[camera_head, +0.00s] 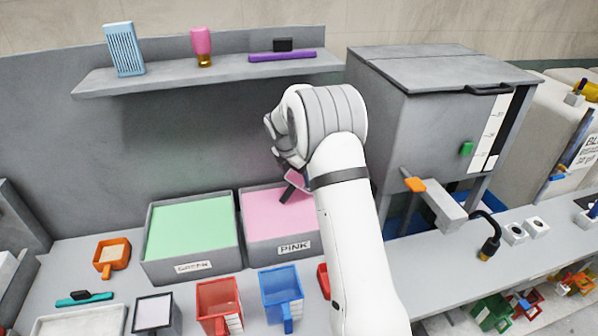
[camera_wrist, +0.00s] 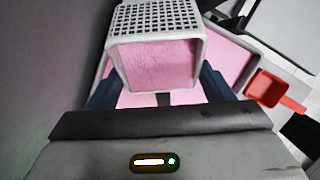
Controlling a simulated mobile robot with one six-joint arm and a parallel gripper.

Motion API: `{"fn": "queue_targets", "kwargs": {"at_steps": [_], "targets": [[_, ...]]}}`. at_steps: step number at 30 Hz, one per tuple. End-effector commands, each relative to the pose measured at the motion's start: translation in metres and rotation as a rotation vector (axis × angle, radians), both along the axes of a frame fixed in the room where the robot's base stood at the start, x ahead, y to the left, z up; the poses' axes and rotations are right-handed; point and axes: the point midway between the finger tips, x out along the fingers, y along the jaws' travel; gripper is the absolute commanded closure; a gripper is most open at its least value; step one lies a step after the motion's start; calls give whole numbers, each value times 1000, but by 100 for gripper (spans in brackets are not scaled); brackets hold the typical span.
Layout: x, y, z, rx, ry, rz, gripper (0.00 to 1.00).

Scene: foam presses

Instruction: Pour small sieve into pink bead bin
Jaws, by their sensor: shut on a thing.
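The small sieve (camera_wrist: 155,20) is pale grey with a perforated wall and fills the top middle of the wrist view. Pink beads show inside its rim. My gripper (camera_wrist: 160,98) is shut on it, with dark blue fingers either side. In the head view my gripper (camera_head: 288,190) is over the pink bead bin (camera_head: 293,248), a grey box labelled PINK and full of pink beads. There my arm hides most of the sieve; a small pink patch shows at the fingers. The bin's pink also shows behind the sieve in the wrist view.
The green bead bin (camera_head: 193,268) stands directly left of the pink one. Red (camera_head: 218,302) and blue (camera_head: 281,290) scoops stand in front. A shelf (camera_head: 215,70) hangs behind, and a large grey machine (camera_head: 432,125) stands to the right.

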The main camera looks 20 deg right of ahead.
Motion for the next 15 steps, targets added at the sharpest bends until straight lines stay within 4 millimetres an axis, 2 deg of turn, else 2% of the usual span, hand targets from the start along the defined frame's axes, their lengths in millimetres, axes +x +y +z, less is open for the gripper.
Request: {"fn": "queue_targets", "kwargs": {"at_steps": [8, 15], "targets": [[-3, 8, -9, -187, -106, 7, 50], [-3, 7, -10, -216, -124, 3, 50]]}}
